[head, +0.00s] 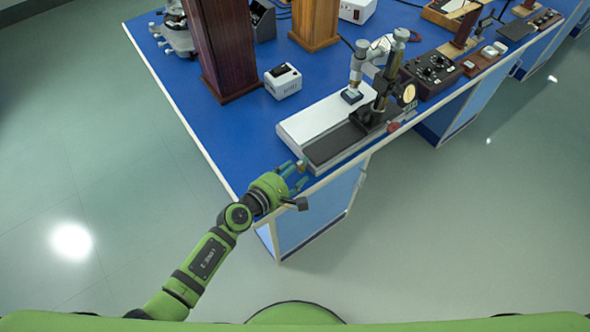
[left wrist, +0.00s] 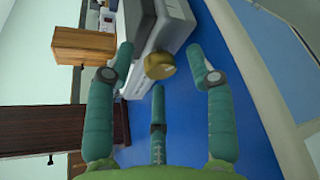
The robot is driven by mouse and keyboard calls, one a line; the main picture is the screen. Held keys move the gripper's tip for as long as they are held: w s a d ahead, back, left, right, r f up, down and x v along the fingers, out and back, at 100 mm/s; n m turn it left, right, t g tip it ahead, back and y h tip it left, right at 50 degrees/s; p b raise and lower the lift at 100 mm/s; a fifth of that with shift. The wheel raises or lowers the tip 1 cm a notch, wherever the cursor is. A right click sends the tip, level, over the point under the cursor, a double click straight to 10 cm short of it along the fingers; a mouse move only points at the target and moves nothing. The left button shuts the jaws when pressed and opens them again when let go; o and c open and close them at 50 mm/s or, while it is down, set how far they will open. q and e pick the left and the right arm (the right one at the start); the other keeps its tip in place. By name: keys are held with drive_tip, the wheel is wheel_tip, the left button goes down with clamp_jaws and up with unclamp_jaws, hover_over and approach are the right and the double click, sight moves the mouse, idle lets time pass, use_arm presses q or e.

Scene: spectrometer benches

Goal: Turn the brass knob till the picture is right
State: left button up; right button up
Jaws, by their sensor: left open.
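The brass knob (left wrist: 159,65) is round and sits on the near end of a pale instrument in the left wrist view. In the head view the knob (head: 301,164) is small and partly covered by my fingers. My left gripper (head: 296,176) has teal fingers and is open at that end of the instrument. In the left wrist view the fingers of the gripper (left wrist: 168,70) are spread, with the knob between the two upper ones; I cannot tell if they touch it. The instrument (head: 303,122) has a white base, a dark plate and upright tubes. My right gripper is not in view.
The blue bench (head: 232,137) has a pale edge close under my left arm. A dark wooden post (head: 221,45), a lighter wooden block (head: 315,22) and a small white box (head: 283,81) stand behind. A dark control box (head: 432,72) stands right of the instrument.

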use_arm(q)
clamp_jaws()
